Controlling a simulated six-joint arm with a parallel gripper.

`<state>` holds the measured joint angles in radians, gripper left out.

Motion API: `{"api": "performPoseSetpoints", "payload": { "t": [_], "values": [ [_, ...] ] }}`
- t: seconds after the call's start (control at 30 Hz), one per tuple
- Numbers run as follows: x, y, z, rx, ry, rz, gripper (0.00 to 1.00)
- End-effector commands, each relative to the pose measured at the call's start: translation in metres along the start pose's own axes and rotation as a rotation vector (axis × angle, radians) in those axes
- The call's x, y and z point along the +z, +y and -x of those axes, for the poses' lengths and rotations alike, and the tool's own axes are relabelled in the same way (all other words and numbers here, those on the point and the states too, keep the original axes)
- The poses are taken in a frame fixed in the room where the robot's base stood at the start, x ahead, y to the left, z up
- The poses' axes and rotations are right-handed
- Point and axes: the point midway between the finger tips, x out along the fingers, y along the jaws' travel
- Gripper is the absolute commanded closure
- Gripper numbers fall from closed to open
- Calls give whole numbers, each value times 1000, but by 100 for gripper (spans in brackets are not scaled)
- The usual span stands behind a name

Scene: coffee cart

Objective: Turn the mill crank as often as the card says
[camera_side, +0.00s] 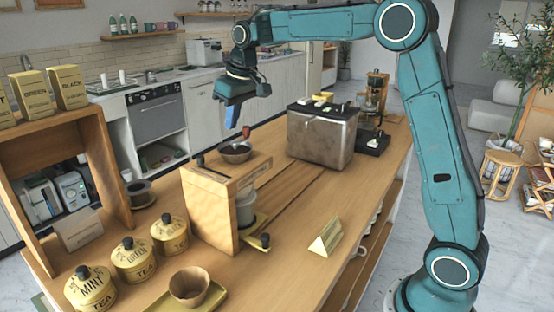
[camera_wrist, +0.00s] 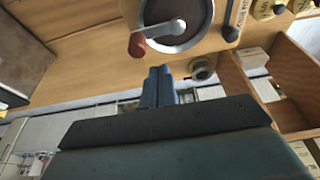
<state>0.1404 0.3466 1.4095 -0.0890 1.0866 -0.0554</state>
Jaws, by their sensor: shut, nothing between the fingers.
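The mill is a wooden stand (camera_side: 212,200) on the counter, with a dark round bowl (camera_side: 235,156) on top. Its crank has a red-brown knob (camera_side: 246,131). In the wrist view the crank knob (camera_wrist: 137,45) lies at the left of the bowl, joined by a metal arm to the hub (camera_wrist: 177,26). My gripper (camera_side: 231,122) is above the mill, fingers pointing down. Its blue fingers (camera_wrist: 158,75) are shut and empty, apart from the knob. A small tent card (camera_side: 326,238) stands on the counter right of the mill; its writing is too small to read.
Yellow tea tins (camera_side: 134,258) and a brown cup (camera_side: 189,284) stand front left. A wooden shelf (camera_side: 110,165) rises at left. A metal box (camera_side: 320,138) with a dark top stands behind the mill, to the right. The counter (camera_side: 290,260) around the card is mostly clear.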

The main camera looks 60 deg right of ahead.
Motion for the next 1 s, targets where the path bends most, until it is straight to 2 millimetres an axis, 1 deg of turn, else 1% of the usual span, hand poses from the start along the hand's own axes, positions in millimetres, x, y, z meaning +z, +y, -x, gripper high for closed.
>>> {"api": "performPoseSetpoints", "payload": {
  "t": [0.57,1.0],
  "values": [
    [0,0,-1,0,0,0,100],
    [2,0,-7,0,0,0,100]
  ]
}}
